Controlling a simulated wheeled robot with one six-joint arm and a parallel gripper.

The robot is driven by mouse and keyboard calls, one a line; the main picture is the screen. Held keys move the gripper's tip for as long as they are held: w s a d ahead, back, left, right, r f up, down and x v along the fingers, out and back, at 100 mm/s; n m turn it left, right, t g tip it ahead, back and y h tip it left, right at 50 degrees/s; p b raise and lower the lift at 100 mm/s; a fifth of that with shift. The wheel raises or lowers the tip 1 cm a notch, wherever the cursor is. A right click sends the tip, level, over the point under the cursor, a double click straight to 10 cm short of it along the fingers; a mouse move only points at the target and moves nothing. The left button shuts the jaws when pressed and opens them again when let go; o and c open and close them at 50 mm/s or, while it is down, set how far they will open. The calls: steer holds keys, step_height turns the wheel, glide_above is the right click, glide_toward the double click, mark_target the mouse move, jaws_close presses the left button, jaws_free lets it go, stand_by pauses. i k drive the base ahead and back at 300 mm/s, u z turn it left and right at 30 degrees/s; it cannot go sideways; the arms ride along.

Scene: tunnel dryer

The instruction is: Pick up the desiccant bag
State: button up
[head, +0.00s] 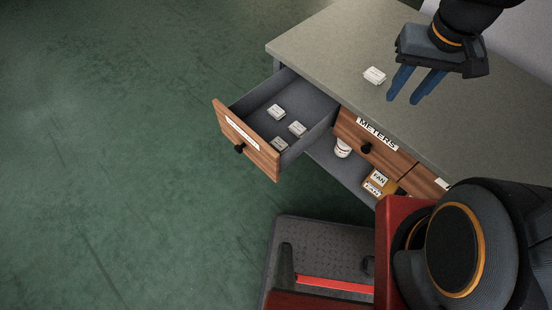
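A small white bag with faint printing (374,75), likely a desiccant bag, lies on the grey countertop (330,45). Three similar white bags, one of them here (277,112), lie inside the pulled-out drawer (233,128). My gripper (402,99) is above the countertop, to the right of the bag on top. Its two blue fingers point down, are spread apart and hold nothing. The fingers do not touch the bag.
The open drawer juts out to the left of the cabinet. A closed drawer labelled METERS (377,134) is beside it. On the shelf below are a white jar (342,148) and a box labelled FAN (379,179). The left countertop is clear.

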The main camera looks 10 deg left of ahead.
mark_target(278, 144)
steer(key=u, duration=0.35)
steer(key=i, duration=0.4)
steer(key=u, duration=0.8)
steer(key=k, duration=0.5)
steer(key=u, duration=0.05)
